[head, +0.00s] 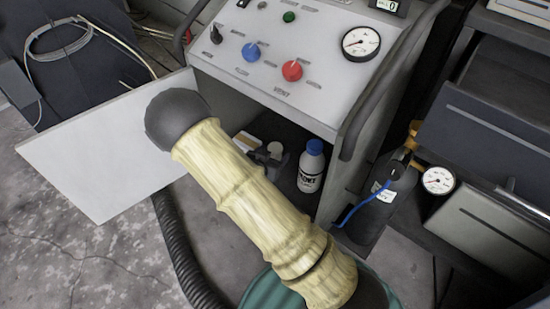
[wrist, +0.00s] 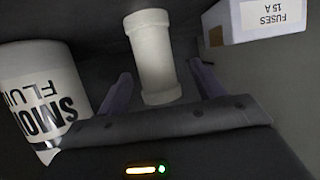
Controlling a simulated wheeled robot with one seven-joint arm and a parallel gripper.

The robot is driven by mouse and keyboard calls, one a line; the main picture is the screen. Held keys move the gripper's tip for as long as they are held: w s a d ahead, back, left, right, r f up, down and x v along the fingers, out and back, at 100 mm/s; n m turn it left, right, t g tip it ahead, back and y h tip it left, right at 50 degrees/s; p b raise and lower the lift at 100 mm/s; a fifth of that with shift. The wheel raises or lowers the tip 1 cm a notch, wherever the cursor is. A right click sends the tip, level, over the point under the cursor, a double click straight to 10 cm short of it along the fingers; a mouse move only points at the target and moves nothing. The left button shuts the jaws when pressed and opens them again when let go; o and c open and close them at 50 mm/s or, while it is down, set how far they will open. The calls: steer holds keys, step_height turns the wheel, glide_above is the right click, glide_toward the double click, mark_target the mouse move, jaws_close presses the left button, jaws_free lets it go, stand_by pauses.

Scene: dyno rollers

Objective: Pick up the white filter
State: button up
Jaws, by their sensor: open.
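The white filter (wrist: 153,52) is a short pale cylinder with wider ends, seen in the middle of the wrist view inside a dim compartment. My gripper (wrist: 161,72) is open, with one finger on each side of the filter. The filter appears between the fingers; I cannot tell whether either finger touches it. In the head view a small pale end of the filter (head: 275,148) shows beside my dark gripper (head: 282,160), low in the cabinet. My arm hides part of that area.
A smoke fluid bottle (wrist: 38,95) stands close on the left in the wrist view; in the head view it is the white bottle with a blue cap (head: 312,165). A fuses box (wrist: 255,20) is close on the right. The control panel (head: 290,75) overhangs the compartment, and its open door (head: 100,150) stands left.

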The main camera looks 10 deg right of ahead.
steer(key=b+x, duration=0.1)
steer(key=x, duration=0.2)
steer(key=shift+s+f, duration=0.1)
steer(key=shift+s, duration=0.05)
steer(key=shift+w+d, duration=0.4)
steer(key=shift+w, duration=0.05)
steer(key=shift+s+a, duration=0.1)
steer(key=shift+a, duration=0.15)
steer(key=shift+d, duration=0.2)
steer(key=shift+c, duration=0.7)
steer(key=shift+s, duration=0.1)
steer(key=c, duration=0.9)
